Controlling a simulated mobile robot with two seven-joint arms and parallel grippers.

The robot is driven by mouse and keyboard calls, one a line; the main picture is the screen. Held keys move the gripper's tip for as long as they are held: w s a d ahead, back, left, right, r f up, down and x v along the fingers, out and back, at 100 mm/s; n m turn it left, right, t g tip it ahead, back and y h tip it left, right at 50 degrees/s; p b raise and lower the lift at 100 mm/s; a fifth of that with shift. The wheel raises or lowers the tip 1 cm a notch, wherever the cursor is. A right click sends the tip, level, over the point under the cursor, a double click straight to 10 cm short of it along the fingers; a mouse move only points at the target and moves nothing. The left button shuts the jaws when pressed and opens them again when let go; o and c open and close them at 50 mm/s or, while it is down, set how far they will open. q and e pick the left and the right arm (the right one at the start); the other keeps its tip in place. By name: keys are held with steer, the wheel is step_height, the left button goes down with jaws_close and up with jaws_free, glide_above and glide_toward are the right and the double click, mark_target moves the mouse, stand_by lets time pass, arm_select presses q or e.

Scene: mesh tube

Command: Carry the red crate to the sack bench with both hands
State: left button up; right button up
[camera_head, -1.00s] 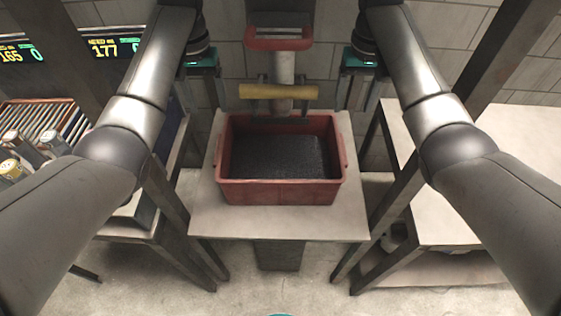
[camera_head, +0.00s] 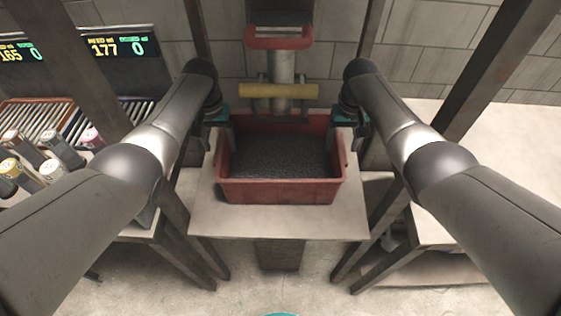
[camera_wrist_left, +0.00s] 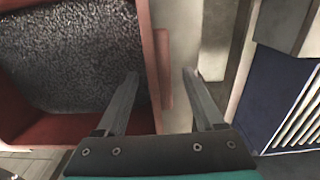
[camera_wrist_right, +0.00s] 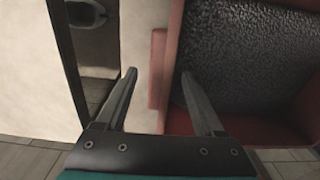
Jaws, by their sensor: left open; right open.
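The red crate (camera_head: 280,192) sits upright on a small pale table and holds dark granular material (camera_head: 280,157). My left gripper (camera_wrist_left: 163,75) is open above the crate's left side wall; in the left wrist view the wall and its handle ledge (camera_wrist_left: 164,70) lie between the fingers. My right gripper (camera_wrist_right: 158,72) is open above the right side wall; its handle ledge (camera_wrist_right: 157,70) lies between the fingers in the right wrist view. Neither gripper is closed on the crate. I cannot tell which surface is the sack bench.
The small table (camera_head: 275,222) has bare margin in front. A spout with a yellow bar (camera_head: 278,91) and red handle (camera_head: 278,38) stands behind the crate. A pale bench (camera_head: 480,120) stands right, with dark posts nearby.

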arm_select(q)
steer(key=shift+f, duration=0.2)
arm_select(e)
steer(key=shift+f, duration=0.2)
arm_select(q)
jaws_close()
arm_select(e)
jaws_close()
stand_by(0.9)
arm_select(q)
steer(key=shift+w+r, duration=0.15)
steer(key=shift+r, duration=0.05)
arm_select(e)
steer(key=shift+w+r, duration=0.15)
steer(key=shift+r, duration=0.05)
